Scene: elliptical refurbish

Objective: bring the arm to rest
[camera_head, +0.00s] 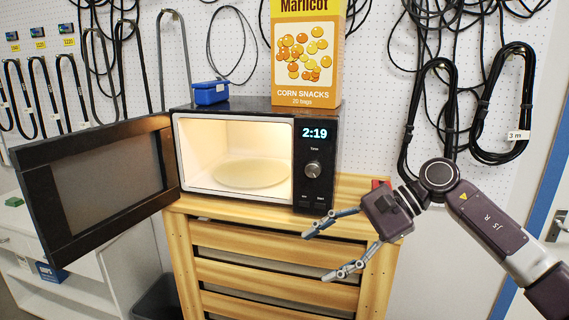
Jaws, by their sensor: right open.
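My right gripper (340,247) is at the lower right of the head view, its two fingers spread apart and pointing left. It is open and nothing shows between the fingers. It hangs in front of the right part of the wooden drawer cabinet (222,244), lower than the microwave (313,183). My right arm (492,222) comes in from the lower right edge. The microwave's door (105,187) stands wide open to the left, and its lit cavity shows only a turntable plate (250,174). My left gripper is not in the view.
A yellow corn snacks box (305,52) and a small blue container (210,93) stand on the microwave. Black cables (505,100) hang on the white pegboard wall behind. A white shelf unit (85,292) is at lower left. A dark bin (158,300) stands beside the cabinet.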

